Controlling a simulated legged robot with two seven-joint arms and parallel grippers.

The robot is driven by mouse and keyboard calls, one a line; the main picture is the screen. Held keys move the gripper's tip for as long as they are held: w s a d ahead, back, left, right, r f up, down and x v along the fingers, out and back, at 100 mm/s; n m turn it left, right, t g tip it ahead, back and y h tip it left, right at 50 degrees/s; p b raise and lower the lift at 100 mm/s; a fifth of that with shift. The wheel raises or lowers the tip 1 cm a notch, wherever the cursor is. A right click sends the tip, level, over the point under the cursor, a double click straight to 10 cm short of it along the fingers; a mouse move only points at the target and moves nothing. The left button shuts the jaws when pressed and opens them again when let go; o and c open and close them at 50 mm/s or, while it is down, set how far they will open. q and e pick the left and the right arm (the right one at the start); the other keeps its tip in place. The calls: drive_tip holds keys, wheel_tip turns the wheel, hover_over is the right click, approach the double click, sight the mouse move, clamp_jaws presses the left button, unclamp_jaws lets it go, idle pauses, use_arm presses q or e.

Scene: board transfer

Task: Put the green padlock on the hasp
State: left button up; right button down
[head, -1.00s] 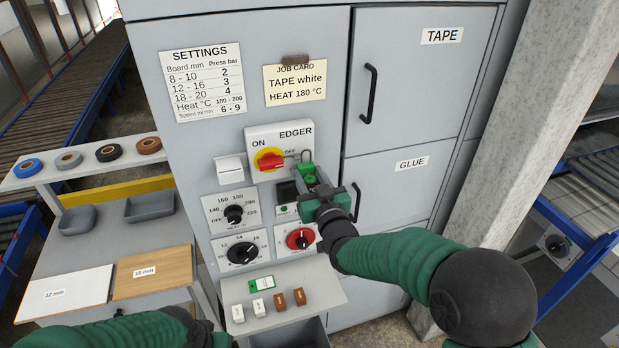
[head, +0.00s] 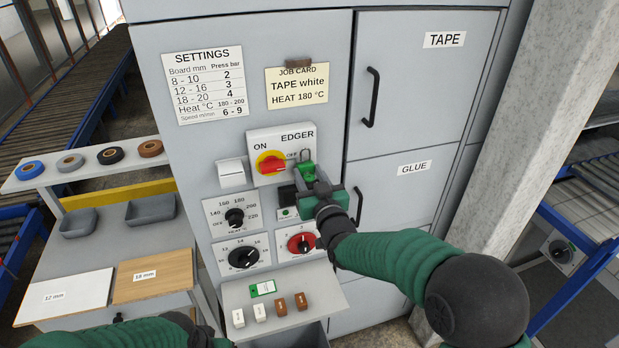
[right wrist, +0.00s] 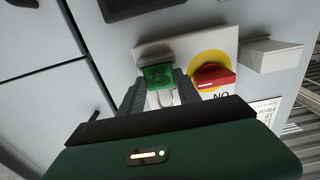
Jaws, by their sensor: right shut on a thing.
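The green padlock (head: 309,174) is held upright at the lower right of the EDGER switch plate, its shackle up. It also shows in the right wrist view (right wrist: 158,76), between the fingertips. My right gripper (head: 316,184) is shut on its body. The hasp is by the OFF mark of the switch plate (head: 268,141), at the shackle's height; shackle and hasp overlap in the head view, and I cannot tell whether the shackle is through it. The red switch handle (head: 272,167) is left of the padlock. My left arm shows at the bottom edge; its fingers are out of view.
A white box (head: 231,173) sits left of the switch. Dials (head: 235,217) and a red knob (head: 301,243) are below. A small shelf (head: 325,293) holds a green tag and several small blocks. Cabinet door handles (head: 371,97) stick out at right.

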drive_tip(key=c, duration=0.8)
unclamp_jaws()
drive_tip(key=shift+o, duration=0.2)
drive_tip(key=shift+s+d+f, duration=0.1)
drive_tip(key=shift+s+d, duration=0.05)
drive_tip(key=shift+s, duration=0.2)
drive_tip(key=b+v, duration=0.5)
drive_tip(key=v, duration=1.1)
